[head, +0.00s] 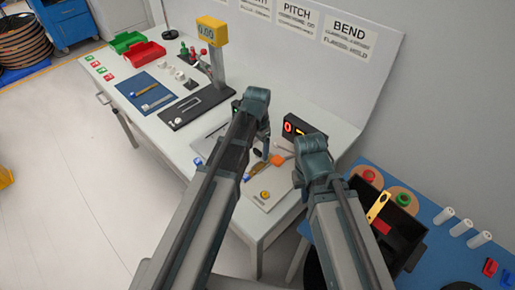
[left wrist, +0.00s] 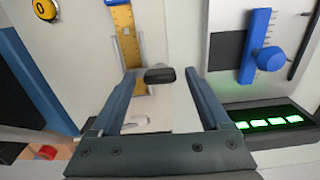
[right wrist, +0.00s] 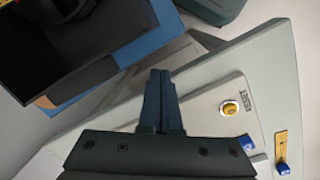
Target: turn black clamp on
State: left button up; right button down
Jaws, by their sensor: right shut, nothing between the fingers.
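The black clamp, seen as a small dark rounded block (left wrist: 160,76) in the left wrist view, lies between the fingertips of my left gripper (left wrist: 160,73). The fingers are apart, with gaps visible on both sides of the block. It sits near the end of a yellow scale strip (left wrist: 125,22) on a pale panel. In the head view my left arm hides the clamp. My right gripper (right wrist: 160,75) has its fingers together and empty, above the bench near a plate with a yellow button (right wrist: 231,108).
A blue knob on a slide (left wrist: 269,58) and a green-lit display (left wrist: 270,123) are beside the left gripper. A red-digit display (head: 302,129) stands behind. A yellow post gauge (head: 212,30) and trays are further left. A blue table (head: 445,262) with a dark box is at right.

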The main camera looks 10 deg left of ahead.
aim_at(257, 150)
pick_arm(q)
jog(key=shift+r, duration=0.15)
notch_tip(257, 150, up, 14)
jog(key=p, duration=1.4)
jog(key=shift+f, duration=0.2)
jog(key=s+a+n, duration=0.5)
jog(key=s+n, duration=0.2)
jog(key=s, duration=0.4)
jog(key=s+d+f+m+b, duration=0.1)
jog(key=s+d+m, duration=0.1)
jog(key=d, duration=0.3)
jog(key=s+d+f+m+y+b, duration=0.1)
jog(key=s+d, duration=0.2)
jog(key=d, duration=0.2)
jog(key=shift+d+f+m+b, duration=0.25)
jog(key=shift+d+m+b, duration=0.1)
jog(key=shift+d+m, duration=0.05)
